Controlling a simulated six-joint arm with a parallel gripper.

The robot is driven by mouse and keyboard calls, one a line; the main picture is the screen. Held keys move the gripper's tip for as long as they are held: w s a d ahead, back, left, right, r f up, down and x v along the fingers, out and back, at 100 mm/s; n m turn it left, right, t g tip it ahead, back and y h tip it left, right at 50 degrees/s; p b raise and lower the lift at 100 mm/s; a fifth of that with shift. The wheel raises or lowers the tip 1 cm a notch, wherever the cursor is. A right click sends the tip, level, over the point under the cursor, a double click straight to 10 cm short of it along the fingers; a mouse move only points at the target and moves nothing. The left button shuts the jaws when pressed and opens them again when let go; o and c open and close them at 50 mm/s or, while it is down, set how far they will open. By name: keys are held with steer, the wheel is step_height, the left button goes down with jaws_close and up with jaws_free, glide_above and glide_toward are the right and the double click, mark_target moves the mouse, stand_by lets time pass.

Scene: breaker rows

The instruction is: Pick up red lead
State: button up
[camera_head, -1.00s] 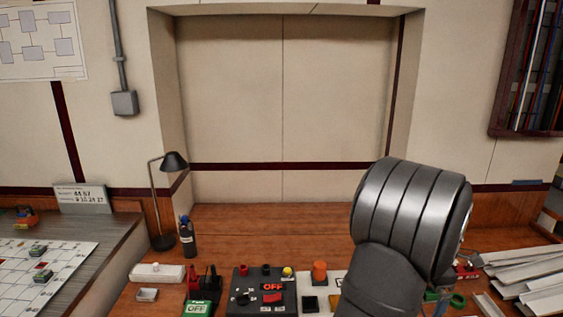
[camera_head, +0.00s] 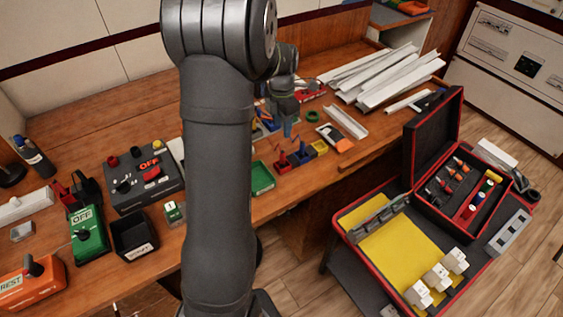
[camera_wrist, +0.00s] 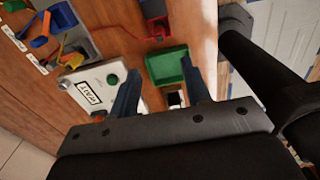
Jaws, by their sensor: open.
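A thin red lead (camera_wrist: 158,38) lies on the wooden bench in the wrist view, running between a red bin (camera_wrist: 152,10) and a grey box of coloured parts (camera_wrist: 50,35). Its ends are hard to make out. My gripper (camera_wrist: 160,68) is open, with its two blue fingers apart over the bench near a green bin (camera_wrist: 167,65). In the head view my gripper (camera_head: 288,127) hangs above the small bins, and the lead cannot be picked out for certain there.
A box labelled WAIT (camera_wrist: 95,88) is close to the fingers. Pale trunking lengths (camera_head: 375,75) lie at the back right of the bench. An open red-edged case (camera_head: 455,185) stands on a cart at right. A black control box (camera_head: 143,178) stands at left.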

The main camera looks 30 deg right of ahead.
mark_target(282, 151)
step_height(282, 151, down, 14)
steer(key=shift+d+f, duration=0.15)
steer(key=shift+f, duration=0.05)
stand_by(0.4)
steer(key=shift+c, duration=0.4)
jaws_close()
